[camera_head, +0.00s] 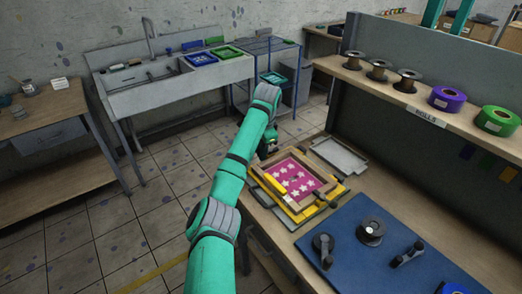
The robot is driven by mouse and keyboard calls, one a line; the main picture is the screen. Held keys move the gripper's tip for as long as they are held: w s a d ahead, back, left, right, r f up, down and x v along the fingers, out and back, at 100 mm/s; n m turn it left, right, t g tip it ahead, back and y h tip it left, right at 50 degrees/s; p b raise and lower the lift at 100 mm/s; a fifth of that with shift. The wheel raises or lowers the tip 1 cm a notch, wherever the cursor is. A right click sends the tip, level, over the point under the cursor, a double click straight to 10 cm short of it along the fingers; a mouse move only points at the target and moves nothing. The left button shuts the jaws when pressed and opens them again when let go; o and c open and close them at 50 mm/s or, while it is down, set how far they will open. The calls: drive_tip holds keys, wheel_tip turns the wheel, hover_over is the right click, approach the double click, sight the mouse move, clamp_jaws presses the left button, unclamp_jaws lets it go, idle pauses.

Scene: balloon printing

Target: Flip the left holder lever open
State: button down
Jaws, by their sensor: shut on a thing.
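A wooden screen frame (333,181) with a pink sheet of white stars (298,177) lies on a yellow base (332,195) on the right-hand workbench. A dark holder lever (325,200) shows at the frame's right front corner. My green arm reaches over the bench's left edge to the frame's far left corner. My gripper (267,151) is low there, small and partly hidden by the arm. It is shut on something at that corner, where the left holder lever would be. The lever itself and the fingertips cannot be made out.
A grey tray (338,157) lies just behind the frame. A blue mat (345,240) with dark tools is in front of it. A shelf (395,88) with several rolls stands along the right. A sink (160,75) is at the back left, with open tiled floor before it.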

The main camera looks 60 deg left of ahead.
drive_tip(key=shift+s+a, duration=0.15)
drive_tip(key=shift+s, duration=0.05)
drive_tip(key=shift+w+d, duration=0.25)
drive_tip(key=c, duration=1.5)
unclamp_jaws()
drive_tip(key=shift+w+d, duration=0.1)
drive_tip(key=shift+c, duration=0.2)
drive_tip(key=shift+s, duration=0.2)
